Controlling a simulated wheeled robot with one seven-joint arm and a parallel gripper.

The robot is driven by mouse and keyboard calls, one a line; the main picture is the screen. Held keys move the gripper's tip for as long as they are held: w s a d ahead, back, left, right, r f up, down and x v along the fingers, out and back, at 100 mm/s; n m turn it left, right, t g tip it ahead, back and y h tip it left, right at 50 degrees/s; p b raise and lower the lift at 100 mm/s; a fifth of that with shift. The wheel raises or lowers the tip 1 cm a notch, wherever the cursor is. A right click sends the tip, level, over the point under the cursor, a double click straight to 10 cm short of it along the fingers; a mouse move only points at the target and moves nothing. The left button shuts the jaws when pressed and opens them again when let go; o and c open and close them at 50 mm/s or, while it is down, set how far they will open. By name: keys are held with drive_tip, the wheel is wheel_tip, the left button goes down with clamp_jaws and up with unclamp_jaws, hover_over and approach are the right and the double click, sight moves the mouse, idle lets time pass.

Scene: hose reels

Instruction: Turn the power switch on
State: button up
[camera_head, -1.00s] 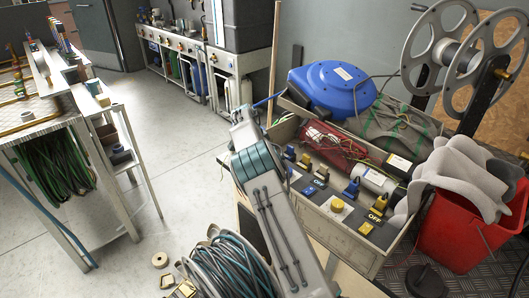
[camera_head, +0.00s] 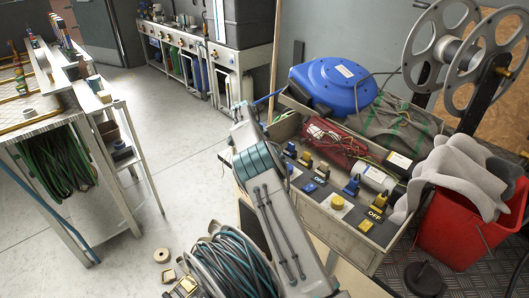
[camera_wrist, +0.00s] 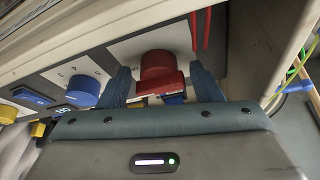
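In the wrist view a red knob (camera_wrist: 158,68) on a light panel stands between the two dark blue fingers of my gripper (camera_wrist: 162,82). The fingers are apart, one on each side of the knob, with small gaps visible. In the head view the switch panel on the grey cart has blue switches (camera_head: 351,187), a yellow round button (camera_head: 337,202) and yellow switches by "OFF" labels (camera_head: 376,211). My arm crosses the panel's left end there, and I cannot make out the red knob or my fingertips. The red knob's setting cannot be read.
A blue knob (camera_wrist: 83,91) sits left of the red one. The cart holds a blue hose reel (camera_head: 333,84) and a red coil (camera_head: 332,143). A red bin (camera_head: 462,228) with grey cloth stands at right. Open floor lies left, before the workbench (camera_head: 60,126).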

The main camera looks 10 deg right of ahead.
drive_tip(key=shift+r, duration=0.1)
drive_tip(key=shift+r, duration=0.35)
drive_tip(key=v, duration=1.3)
drive_tip(key=shift+a, duration=0.25)
